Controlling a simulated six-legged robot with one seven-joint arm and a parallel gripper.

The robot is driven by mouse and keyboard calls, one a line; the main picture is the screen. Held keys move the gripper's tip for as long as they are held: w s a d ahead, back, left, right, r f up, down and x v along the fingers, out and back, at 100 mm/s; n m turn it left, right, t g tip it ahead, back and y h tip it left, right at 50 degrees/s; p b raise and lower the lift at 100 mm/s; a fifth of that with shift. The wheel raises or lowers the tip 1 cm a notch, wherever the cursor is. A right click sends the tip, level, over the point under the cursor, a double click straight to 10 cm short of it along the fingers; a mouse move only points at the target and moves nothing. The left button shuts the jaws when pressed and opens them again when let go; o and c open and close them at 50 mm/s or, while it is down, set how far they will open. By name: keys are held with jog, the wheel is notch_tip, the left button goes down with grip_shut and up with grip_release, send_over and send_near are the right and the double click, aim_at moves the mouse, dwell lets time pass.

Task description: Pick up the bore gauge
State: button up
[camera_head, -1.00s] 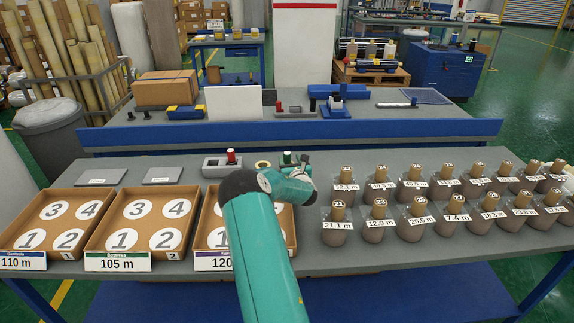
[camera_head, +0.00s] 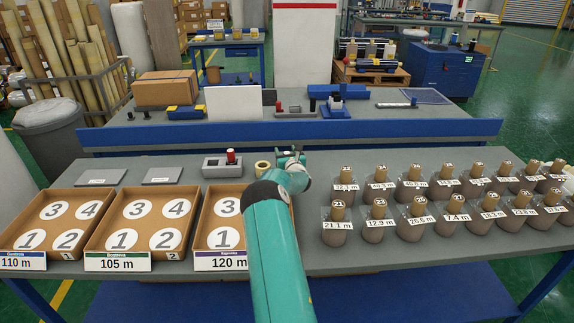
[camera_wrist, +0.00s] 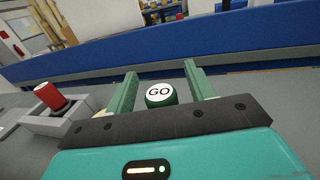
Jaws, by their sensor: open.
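A green piece with a white face marked "GO" (camera_wrist: 160,94), which looks like an end of the bore gauge, is between my fingers in the wrist view. The rest of it is hidden, and I cannot tell whether either finger touches it. My gripper (camera_wrist: 160,72) is open, with one finger on each side of this piece. In the head view my gripper (camera_head: 291,158) is over the back part of the near table, right of a grey holder (camera_head: 222,168). The gauge is not clear in that view.
Trays (camera_head: 152,253) with numbered circles stand front left. Several labelled wrapped rolls (camera_head: 416,223) fill the right. A blue-edged bench (camera_head: 300,131) stands behind.

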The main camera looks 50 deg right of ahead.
jog(key=shift+c, duration=0.2)
grip_shut()
jog(key=shift+r, duration=0.1)
